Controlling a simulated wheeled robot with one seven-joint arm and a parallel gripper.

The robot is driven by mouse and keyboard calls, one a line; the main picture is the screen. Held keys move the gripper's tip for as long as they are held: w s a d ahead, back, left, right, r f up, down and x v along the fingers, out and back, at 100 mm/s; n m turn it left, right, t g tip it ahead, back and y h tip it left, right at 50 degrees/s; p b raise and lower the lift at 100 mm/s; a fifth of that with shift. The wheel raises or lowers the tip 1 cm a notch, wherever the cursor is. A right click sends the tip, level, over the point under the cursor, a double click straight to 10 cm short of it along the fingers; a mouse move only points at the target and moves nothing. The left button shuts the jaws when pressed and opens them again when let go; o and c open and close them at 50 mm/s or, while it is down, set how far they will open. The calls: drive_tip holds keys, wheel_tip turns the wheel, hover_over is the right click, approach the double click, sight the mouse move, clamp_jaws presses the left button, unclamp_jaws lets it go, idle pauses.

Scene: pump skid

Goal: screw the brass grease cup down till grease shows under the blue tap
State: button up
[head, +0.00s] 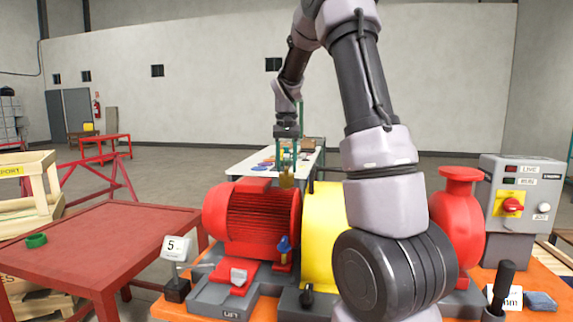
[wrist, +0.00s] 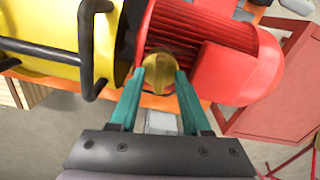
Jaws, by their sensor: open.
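The brass grease cup (head: 286,180) shows at the top of the red motor's near side in the head view, just below my fingertips. In the wrist view the brass cup (wrist: 159,72) is round with a raised bar across it and lies between the two teal fingertips. My gripper (head: 287,167) points down and is open; in the wrist view the fingers (wrist: 158,78) stand on either side of the cup. I cannot tell whether they touch it. The blue tap (head: 284,244) is below the cup on the motor's near side. I cannot make out any grease under it.
The red motor (head: 248,222) and yellow guard (head: 322,222) stand on an orange skid. A black bar handle (wrist: 86,45) rises from the guard, left of my fingers in the wrist view. A grey switch box (head: 519,205) is at right, a red table (head: 100,240) at left.

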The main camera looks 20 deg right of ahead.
clamp_jaws()
drive_tip(key=shift+m, duration=0.3)
drive_tip(key=m, duration=0.4)
drive_tip(key=shift+m, duration=2)
unclamp_jaws()
